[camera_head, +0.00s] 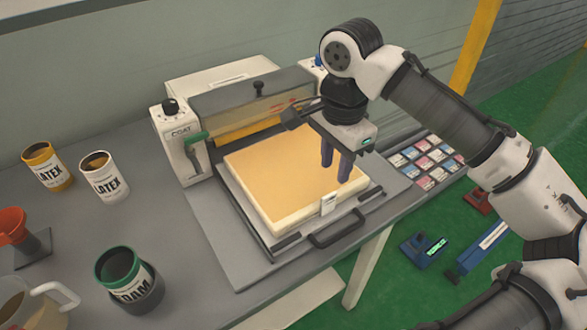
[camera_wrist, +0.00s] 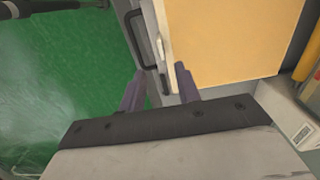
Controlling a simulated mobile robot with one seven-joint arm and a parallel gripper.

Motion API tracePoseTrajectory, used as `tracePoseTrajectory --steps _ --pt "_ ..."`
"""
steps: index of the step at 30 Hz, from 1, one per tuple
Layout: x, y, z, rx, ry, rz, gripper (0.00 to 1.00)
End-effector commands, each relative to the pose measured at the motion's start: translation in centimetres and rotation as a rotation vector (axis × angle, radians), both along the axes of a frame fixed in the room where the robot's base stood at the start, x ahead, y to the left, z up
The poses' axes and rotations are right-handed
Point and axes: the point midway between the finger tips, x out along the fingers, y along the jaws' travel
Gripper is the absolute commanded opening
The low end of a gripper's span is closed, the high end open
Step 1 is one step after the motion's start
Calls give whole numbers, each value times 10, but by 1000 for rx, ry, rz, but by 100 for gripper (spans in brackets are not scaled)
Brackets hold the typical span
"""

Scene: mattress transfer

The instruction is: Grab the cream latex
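Two cans labelled LATEX stand on the grey table at the left in the head view. One is cream-white (camera_head: 103,178) with tan contents, upright. The other is yellow (camera_head: 47,167), just left of it. My gripper (camera_head: 336,171) is far to the right of both cans, pointing down over the front right part of a tan slab. Its two dark purple fingers are apart with nothing between them, as the wrist view (camera_wrist: 160,85) also shows. Neither can shows in the wrist view.
The tan slab (camera_head: 270,170) lies on a tray with a black handle (camera_head: 337,230), before the COAT machine (camera_head: 180,142). A green-rimmed FOAM can (camera_head: 122,275), an orange funnel (camera_head: 14,226) and a clear jug (camera_head: 25,305) stand at front left. Sample cards (camera_head: 425,157) lie at right.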

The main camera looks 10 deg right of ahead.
Motion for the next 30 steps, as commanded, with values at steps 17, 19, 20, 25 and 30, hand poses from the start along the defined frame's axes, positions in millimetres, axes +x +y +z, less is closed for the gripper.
tracePoseTrajectory --steps 17,19,20,25,30 --pt "-1 3 -65 1 0 1 33" --pt "-1 3 -73 0 -1 1 33" --pt "-1 3 -75 0 -1 2 33" --pt "0 3 -79 0 -3 2 33" --pt "0 3 -78 0 -3 2 24"
